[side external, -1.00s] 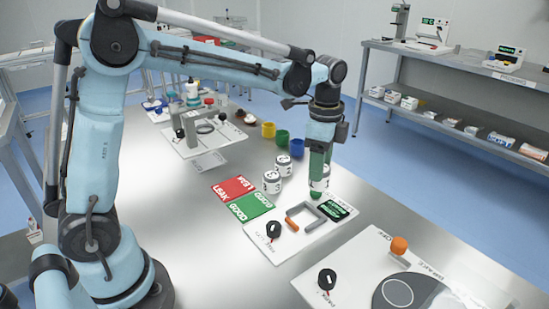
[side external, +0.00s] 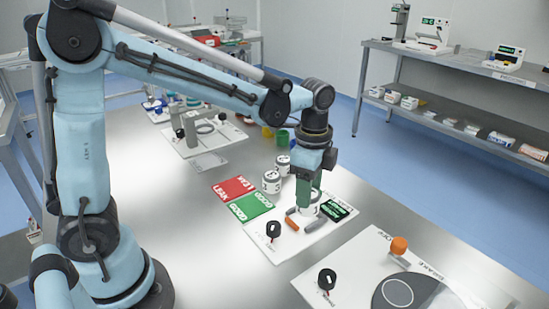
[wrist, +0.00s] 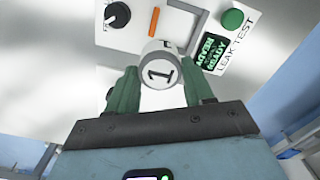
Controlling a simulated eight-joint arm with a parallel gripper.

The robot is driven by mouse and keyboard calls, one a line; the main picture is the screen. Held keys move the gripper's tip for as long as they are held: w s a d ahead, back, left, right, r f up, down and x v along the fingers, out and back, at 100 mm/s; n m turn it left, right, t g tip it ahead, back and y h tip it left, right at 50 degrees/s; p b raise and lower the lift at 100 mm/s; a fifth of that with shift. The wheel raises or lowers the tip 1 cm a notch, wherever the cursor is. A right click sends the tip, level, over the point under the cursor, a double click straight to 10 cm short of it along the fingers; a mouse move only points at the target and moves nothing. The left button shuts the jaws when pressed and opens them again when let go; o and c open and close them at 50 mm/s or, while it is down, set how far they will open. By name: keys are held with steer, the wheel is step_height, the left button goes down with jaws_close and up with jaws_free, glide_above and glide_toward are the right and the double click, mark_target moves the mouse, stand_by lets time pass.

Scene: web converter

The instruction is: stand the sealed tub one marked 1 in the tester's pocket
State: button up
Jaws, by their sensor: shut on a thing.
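My gripper (side external: 309,196) is shut on a white tub (wrist: 158,72) whose lid is marked 1. In the wrist view the tub sits between the two green fingers (wrist: 160,85) with its lid facing the camera. The leak tester (side external: 284,243) is a white plate with a black knob (wrist: 117,17), an orange-tipped handle (wrist: 154,20), a green button (wrist: 232,18) and a green-lit display (wrist: 213,50). The tub is over the tester, between handle and display. The pocket is hidden behind tub and fingers, so I cannot tell whether the tub touches its floor.
Two other white tubs, a nearer one (side external: 271,182) and a farther one (side external: 282,164), stand behind the tester. A red LEAK mat (side external: 233,188) and a green GOOD mat (side external: 250,206) lie to its left. Another station with an orange knob (side external: 399,245) is at front right.

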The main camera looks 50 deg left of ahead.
steer(key=shift+w+a+f, duration=0.3)
steer(key=shift+a+f, duration=0.15)
steer(key=shift+f, duration=0.55)
steer(key=shift+w+a+f, duration=0.3)
steer(key=shift+a+f, duration=0.2)
steer(key=shift+f, duration=0.5)
steer(key=shift+w+a+f, duration=0.3)
steer(key=shift+a+f, duration=0.15)
steer(key=shift+f, duration=0.55)
steer(key=shift+f, duration=0.2)
steer(key=o, duration=1)
steer(key=shift+c, duration=0.2)
steer(key=shift+r, duration=0.15)
